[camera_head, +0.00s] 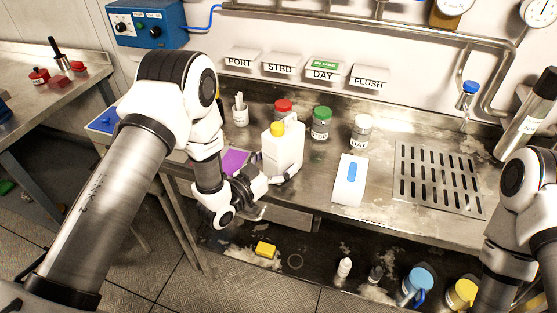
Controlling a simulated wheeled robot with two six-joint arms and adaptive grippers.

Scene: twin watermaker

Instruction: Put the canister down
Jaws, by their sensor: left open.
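The canister (285,149) is a white jug with a yellow cap and a handle. It stands upright on the steel bench near its front edge, left of the middle. My left gripper (277,181) is open at the canister's lower front left side. One finger reaches along the canister's base; I cannot tell whether it touches. The gripper hides part of the canister's lower left. My right arm shows at the right edge, but its gripper is out of view.
Red-lid (283,107), green-lid (320,124) and white-lid (361,130) jars stand behind and right of the canister. A white box with a blue mark (349,182) and a slotted drain (440,179) lie farther right. A purple pad (234,160) is left.

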